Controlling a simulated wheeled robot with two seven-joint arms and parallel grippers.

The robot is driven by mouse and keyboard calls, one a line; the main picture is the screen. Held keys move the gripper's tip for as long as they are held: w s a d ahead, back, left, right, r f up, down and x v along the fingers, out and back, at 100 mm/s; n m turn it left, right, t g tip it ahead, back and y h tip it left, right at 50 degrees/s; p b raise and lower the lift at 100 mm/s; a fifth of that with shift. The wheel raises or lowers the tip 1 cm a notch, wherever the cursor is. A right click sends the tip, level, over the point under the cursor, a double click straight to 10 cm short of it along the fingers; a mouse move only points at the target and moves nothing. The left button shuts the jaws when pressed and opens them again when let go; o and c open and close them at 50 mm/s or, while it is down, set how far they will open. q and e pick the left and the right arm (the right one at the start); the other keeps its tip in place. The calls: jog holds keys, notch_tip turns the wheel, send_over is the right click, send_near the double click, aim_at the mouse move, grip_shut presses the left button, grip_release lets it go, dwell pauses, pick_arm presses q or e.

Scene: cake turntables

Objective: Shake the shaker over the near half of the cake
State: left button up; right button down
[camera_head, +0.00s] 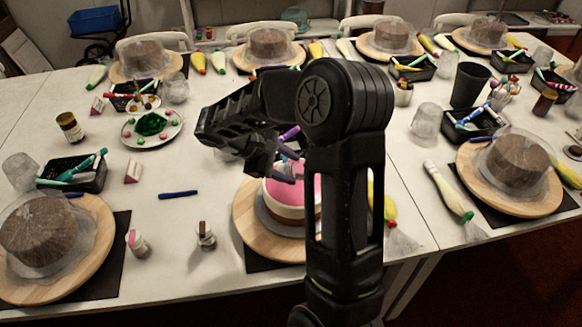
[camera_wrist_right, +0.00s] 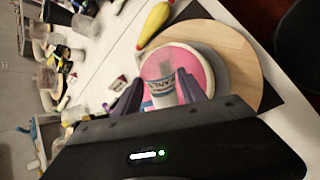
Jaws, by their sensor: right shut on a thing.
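The cake (camera_head: 283,203) has a pink top and pale sides. It sits on a round wooden turntable (camera_head: 244,222) at the middle front of the table, partly hidden by my right arm. My right gripper (camera_head: 284,172) is over the cake. In the right wrist view, the fingers (camera_wrist_right: 160,90) are shut on a shaker (camera_wrist_right: 163,92) with a clear body and a blue-and-white label. The shaker appears over the pink cake top (camera_wrist_right: 204,68). In the head view the shaker is hard to make out behind the gripper. My left gripper is not in view.
A brown wrapped cake (camera_head: 38,232) stands at left, another (camera_head: 516,162) at right.

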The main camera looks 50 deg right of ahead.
jog(key=shift+r, duration=0.1)
jog(key=shift+g+p, duration=0.3)
jog(key=shift+p, duration=0.05)
jog(key=shift+w, duration=0.2)
jog(key=shift+s+r, duration=0.1)
jog(key=shift+r, duration=0.05)
jog(key=shift+s+r, duration=0.15)
jog(key=shift+s, duration=0.2)
jog(key=shift+w+f, duration=0.35)
jog(key=shift+w, duration=0.1)
jog(key=shift+r, duration=0.1)
